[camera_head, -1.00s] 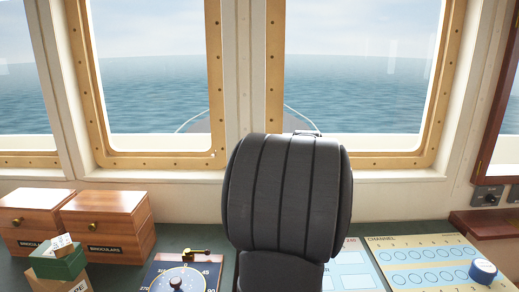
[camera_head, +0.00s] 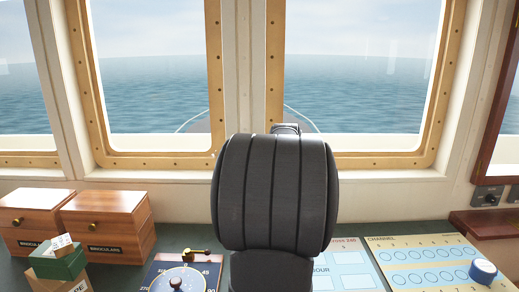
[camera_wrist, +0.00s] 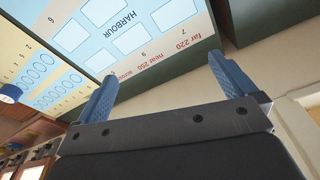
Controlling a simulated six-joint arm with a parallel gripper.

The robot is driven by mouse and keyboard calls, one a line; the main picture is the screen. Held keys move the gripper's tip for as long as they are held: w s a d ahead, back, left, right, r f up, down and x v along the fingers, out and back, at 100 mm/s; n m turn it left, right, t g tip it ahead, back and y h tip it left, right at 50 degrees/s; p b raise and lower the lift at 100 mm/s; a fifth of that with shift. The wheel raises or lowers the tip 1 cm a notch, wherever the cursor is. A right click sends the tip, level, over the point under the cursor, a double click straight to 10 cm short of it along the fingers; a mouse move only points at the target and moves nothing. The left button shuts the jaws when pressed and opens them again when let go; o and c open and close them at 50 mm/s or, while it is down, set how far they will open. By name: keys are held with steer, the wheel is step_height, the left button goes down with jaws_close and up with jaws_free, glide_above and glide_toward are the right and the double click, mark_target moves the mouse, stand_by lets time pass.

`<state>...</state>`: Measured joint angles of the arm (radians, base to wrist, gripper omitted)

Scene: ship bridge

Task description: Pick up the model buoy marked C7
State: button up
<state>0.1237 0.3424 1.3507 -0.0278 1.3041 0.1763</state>
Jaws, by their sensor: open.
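A small blue and white round piece (camera_head: 483,271) stands on the right edge of the channel board (camera_head: 415,262) in the head view. It may be a model buoy, but no C7 marking can be read on it. It also shows, cut off, at the left edge of the wrist view (camera_wrist: 10,93). In the wrist view my gripper (camera_wrist: 160,68) has its two blue fingers wide apart with nothing between them. They are over the front area of the harbour board (camera_wrist: 125,32), apart from the blue and white piece. My dark arm hides my gripper in the head view.
Two wooden binocular boxes (camera_head: 106,222) stand at the left. Stacked small boxes (camera_head: 58,262) sit in front of them. A round dial (camera_head: 178,280) with a brass pointer lies left of my arm. A wooden ledge (camera_head: 487,222) juts out at the right.

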stand_by(0.3)
steer(key=c, duration=1)
steer(key=s+d+f+m+t+h, duration=0.1)
steer(key=d+m, duration=0.1)
steer(key=d, duration=1.4)
steer(key=s+d+f+m+t, duration=0.1)
steer(key=s+d+f+m, duration=0.1)
steer(key=d, duration=1.3)
steer(key=s+d+f+m+h, duration=0.2)
steer(key=s+d, duration=1)
steer(key=d, duration=0.3)
steer(key=s+d+f+m+h, duration=0.1)
steer(key=s+d+m+h, duration=0.1)
steer(key=s+d, duration=1.1)
steer(key=x, duration=0.8)
steer(key=w+x, duration=0.1)
steer(key=x, duration=0.3)
steer(key=shift+w+d+r, duration=0.1)
steer(key=shift+d+r, duration=0.15)
steer(key=shift+d, duration=0.15)
steer(key=shift+x, duration=2.7)
